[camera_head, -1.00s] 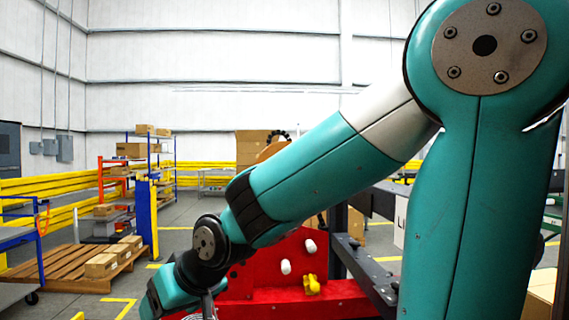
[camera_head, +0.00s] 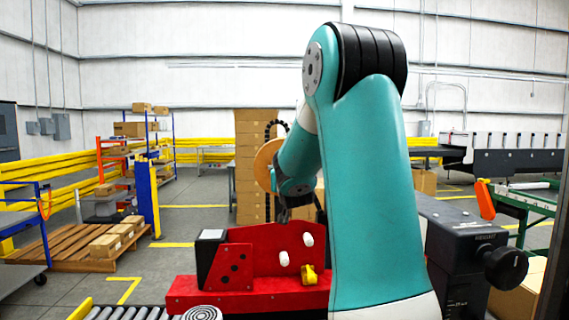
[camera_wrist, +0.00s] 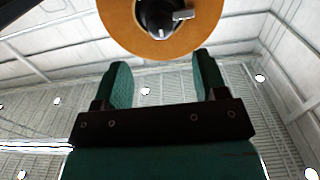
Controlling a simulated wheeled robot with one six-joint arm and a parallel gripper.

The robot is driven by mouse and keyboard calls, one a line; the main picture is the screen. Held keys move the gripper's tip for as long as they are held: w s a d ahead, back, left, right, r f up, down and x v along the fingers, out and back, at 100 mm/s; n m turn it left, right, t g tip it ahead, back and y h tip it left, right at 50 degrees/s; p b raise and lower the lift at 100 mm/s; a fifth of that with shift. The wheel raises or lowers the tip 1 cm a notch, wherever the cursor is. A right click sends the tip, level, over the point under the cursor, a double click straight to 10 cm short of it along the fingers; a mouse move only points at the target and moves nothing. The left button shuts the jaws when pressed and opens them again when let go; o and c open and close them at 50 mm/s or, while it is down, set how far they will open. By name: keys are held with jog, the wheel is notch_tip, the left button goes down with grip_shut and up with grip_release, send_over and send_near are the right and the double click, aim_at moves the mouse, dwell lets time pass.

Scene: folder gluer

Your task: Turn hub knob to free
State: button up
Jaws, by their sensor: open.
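A tan disc (camera_wrist: 162,28) with a black hub shows at the top of the wrist view. A small grey hub knob (camera_wrist: 183,15) sticks out from the hub toward the right. My gripper (camera_wrist: 160,68) is open and empty, its two green-padded fingers pointing up toward the disc's lower edge. The knob is beyond the fingertips, not between them. In the head view the tan disc (camera_head: 265,164) stands on edge just left of my forearm. There my arm covers part of the disc, and the knob cannot be made out.
A red machine frame (camera_head: 250,298) with white knobs and a yellow knob (camera_head: 310,275) stands below my wrist. Stacked cartons (camera_head: 250,130) are behind the disc. A black unit with a handwheel (camera_head: 505,267) is at right. Rollers (camera_head: 125,312) lie at lower left.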

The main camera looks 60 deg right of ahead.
jog(key=p+x, duration=0.3)
jog(key=x, duration=0.5)
jog(key=c, duration=0.9)
jog(key=shift+c, duration=0.2)
